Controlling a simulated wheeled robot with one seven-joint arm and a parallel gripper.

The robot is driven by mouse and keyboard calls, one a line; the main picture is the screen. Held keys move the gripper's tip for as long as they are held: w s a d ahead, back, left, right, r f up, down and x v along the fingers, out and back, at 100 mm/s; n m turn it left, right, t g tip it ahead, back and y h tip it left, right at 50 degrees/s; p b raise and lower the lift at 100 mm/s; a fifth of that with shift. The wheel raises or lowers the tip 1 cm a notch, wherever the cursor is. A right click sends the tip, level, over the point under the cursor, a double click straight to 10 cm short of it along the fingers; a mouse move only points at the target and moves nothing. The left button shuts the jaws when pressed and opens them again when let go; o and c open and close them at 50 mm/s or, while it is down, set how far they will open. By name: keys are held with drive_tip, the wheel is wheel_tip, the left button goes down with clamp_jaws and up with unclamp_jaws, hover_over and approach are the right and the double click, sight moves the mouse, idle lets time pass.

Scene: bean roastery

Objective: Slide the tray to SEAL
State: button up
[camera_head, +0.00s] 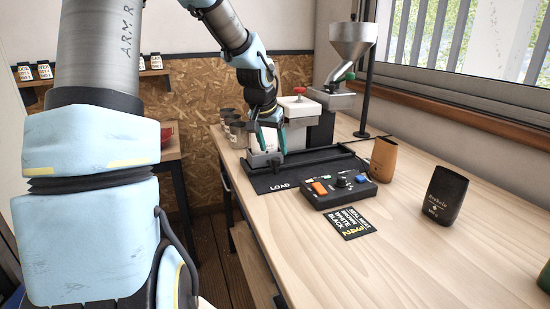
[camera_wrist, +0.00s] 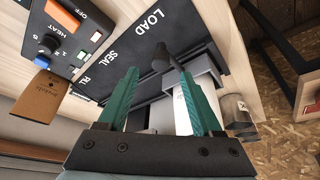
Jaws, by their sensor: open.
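My gripper (camera_head: 271,150) is open, its teal fingers pointing down over the near-left end of the black sealing station. The wrist view shows the fingertips (camera_wrist: 155,69) on either side of a dark upright handle (camera_wrist: 162,55), with space between; I cannot tell how deep they reach around it. The grey tray (camera_wrist: 192,82) stands by this handle at the LOAD end and carries a white item (camera_wrist: 182,115), partly hidden by a finger. The LOAD label (camera_head: 281,186) is clear in the head view; the SEAL label (camera_wrist: 110,58) lies further along the black plate.
A control box (camera_head: 339,191) with orange and blue switches stands in front of the track, with a printed card (camera_head: 351,222) beside it. A brown pouch (camera_head: 384,160) and a black pouch (camera_head: 445,195) stand to the right. A steel hopper (camera_head: 352,45) is behind.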

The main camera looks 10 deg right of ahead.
sight(276, 159)
drive_tip(key=x, duration=0.5)
clamp_jaws()
idle(0.5)
idle(0.9)
